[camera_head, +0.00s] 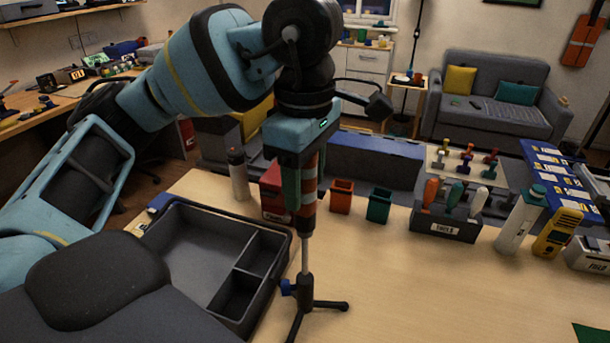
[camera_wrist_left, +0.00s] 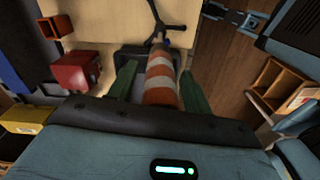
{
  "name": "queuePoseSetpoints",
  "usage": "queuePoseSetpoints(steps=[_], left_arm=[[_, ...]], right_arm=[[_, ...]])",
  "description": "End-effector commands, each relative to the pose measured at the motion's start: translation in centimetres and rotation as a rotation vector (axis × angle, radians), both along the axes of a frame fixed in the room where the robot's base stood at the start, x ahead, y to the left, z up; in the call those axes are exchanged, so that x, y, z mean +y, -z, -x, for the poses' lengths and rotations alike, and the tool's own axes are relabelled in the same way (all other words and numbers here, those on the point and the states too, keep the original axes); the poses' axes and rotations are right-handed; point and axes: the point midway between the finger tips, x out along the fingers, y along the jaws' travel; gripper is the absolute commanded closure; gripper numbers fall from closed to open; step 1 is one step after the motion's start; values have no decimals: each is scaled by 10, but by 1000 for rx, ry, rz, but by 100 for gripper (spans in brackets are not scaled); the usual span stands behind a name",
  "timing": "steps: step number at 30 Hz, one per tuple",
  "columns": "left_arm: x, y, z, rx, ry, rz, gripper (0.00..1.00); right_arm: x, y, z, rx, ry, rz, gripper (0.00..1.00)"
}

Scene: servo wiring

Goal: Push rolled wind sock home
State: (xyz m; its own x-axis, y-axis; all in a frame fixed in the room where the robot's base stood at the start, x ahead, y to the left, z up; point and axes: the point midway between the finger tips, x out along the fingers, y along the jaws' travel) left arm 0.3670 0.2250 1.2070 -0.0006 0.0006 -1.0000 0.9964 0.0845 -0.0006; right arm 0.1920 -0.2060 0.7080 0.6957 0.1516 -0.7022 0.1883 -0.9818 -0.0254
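The rolled wind sock (camera_head: 309,187), striped orange-red and white, stands upright at the top of a thin metal rod. The rod rises from a small black tripod stand (camera_head: 318,305) with a blue knob, on the table. My left gripper (camera_head: 300,205) points down from above, its green fingers on either side of the sock. In the left wrist view the sock (camera_wrist_left: 161,75) lies between the fingers of the left gripper (camera_wrist_left: 160,68), with gaps showing beside it, so the gripper looks open. The sock's upper end is hidden by the gripper body. My right gripper is not in view.
A grey divided tray (camera_head: 200,240) lies left of the stand. Behind are a red box (camera_head: 272,190), an orange bin (camera_head: 341,196) and a green bin (camera_head: 379,205). A tool holder (camera_head: 445,222) and bottle (camera_head: 521,220) stand right.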

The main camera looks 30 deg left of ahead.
Motion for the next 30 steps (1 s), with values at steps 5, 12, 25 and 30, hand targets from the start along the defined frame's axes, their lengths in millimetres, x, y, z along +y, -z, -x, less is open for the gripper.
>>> queuePoseSetpoints(steps=[5,12,25,30], left_arm=[[0,0,0,0,0,0,46],[0,-4,0,-2,0,1,46],[0,-70,1,-7,0,0,46],[0,-78,0,-2,1,0,46]], right_arm=[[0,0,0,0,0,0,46],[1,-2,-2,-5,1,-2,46],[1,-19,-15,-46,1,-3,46],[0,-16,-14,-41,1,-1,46]])
